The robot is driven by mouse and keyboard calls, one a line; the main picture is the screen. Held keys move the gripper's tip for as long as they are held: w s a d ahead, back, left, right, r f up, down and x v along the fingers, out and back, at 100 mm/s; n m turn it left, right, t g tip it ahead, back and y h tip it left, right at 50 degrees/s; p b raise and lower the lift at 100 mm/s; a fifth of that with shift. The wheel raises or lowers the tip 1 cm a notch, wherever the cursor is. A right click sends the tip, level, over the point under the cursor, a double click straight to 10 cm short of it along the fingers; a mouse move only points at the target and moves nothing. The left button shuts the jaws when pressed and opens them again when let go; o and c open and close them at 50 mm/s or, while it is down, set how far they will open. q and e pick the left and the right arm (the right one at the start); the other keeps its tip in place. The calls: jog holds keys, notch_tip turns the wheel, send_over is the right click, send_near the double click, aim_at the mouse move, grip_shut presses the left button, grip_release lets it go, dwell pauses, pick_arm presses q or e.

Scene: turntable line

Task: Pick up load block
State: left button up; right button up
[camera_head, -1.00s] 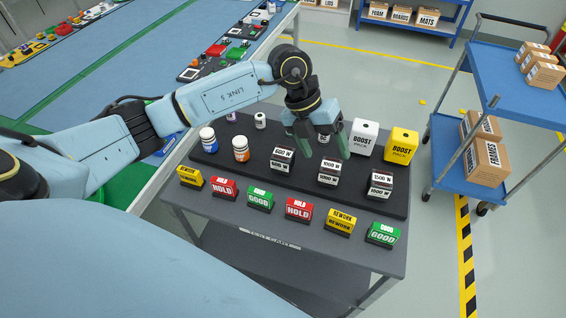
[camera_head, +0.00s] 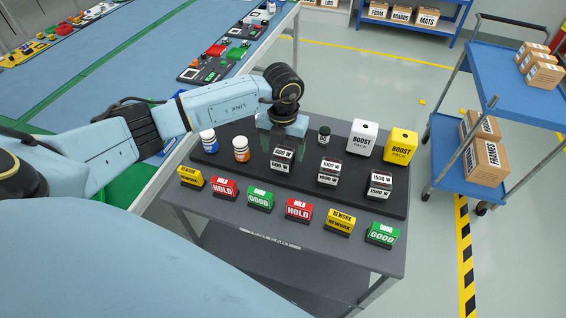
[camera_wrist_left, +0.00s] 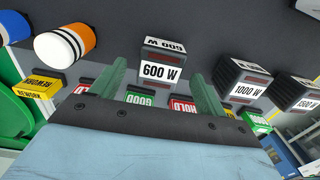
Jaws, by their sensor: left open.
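Three load blocks, dark with white labels and reddish bands, stand on the dark mat of the cart: the 600 W block (camera_head: 282,160), the 1000 W block (camera_head: 329,171) and the 1500 W block (camera_head: 380,186). My left gripper (camera_head: 281,140) is open and low, just behind the 600 W block. In the left wrist view the 600 W block (camera_wrist_left: 161,70) shows between the two green fingers, with a gap on either side. The 1000 W block (camera_wrist_left: 240,84) lies beyond the right-hand finger. My right gripper is not in view.
White (camera_head: 362,139) and yellow (camera_head: 400,146) BOOST packs and a small dark jar (camera_head: 324,135) stand right.

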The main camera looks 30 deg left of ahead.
aim_at(283, 153)
pick_arm(q)
notch_tip(283, 153, down, 4)
jog(key=shift+w+f, duration=0.1)
jog(key=shift+c, duration=0.4)
jog(key=c, duration=1.4)
jog(key=shift+o, duration=0.2)
notch_tip(283, 153, up, 10)
jog(key=shift+r, duration=0.1)
jog(key=m, duration=0.2)
jog(key=d+m, duration=0.1)
jog(key=m, duration=0.1)
jog(key=m+b, duration=0.1)
jog(key=m, duration=0.1)
jog(key=shift+d+r, duration=0.25)
jog(key=shift+d, duration=0.15)
jog(key=s+d+m+b, duration=0.2)
jog(key=d+m, duration=0.1)
jog(key=m, duration=1.3)
jog(key=s+d+r+m+b, duration=0.1)
jog(key=s+d+m+b, duration=0.1)
jog(key=m, duration=1.4)
jog(key=shift+s+d+r+m, duration=0.35)
jog(key=shift+s+d, duration=0.25)
jog(key=shift+d, duration=0.35)
